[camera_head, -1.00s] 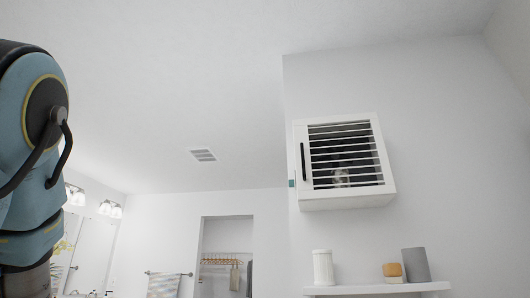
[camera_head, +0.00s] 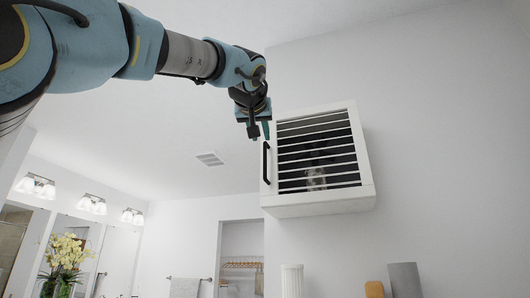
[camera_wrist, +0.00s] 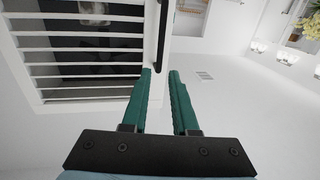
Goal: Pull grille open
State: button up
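The white slatted grille (camera_head: 318,150) is the front of a white box cabinet high on the wall, and looks shut. Its black vertical handle (camera_head: 266,162) is on the grille's left side. My gripper (camera_head: 259,132) is at the upper end of the handle, fingers pointing down. In the wrist view the grille (camera_wrist: 84,55) fills the upper left, with the handle (camera_wrist: 162,32) just beyond the fingertips. The two green fingers of my gripper (camera_wrist: 160,75) are apart with nothing between them. I cannot tell whether a finger touches the handle.
Below the cabinet stand a white ribbed jar (camera_head: 292,281), an orange-tan item (camera_head: 374,289) and a grey cylinder (camera_head: 405,280). A ceiling vent (camera_head: 210,159) is to the left. The space left of the cabinet is open.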

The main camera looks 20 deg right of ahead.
aim_at(265, 151)
jog(key=p+x, duration=0.4)
jog(key=x, duration=0.5)
jog(key=shift+w+d+r, duration=0.1)
jog(key=shift+w, duration=0.15)
jog(key=shift+w+d+p, duration=0.3)
jog(key=shift+w+p, duration=0.05)
jog(key=shift+w, duration=0.1)
grip_shut()
dwell(0.7)
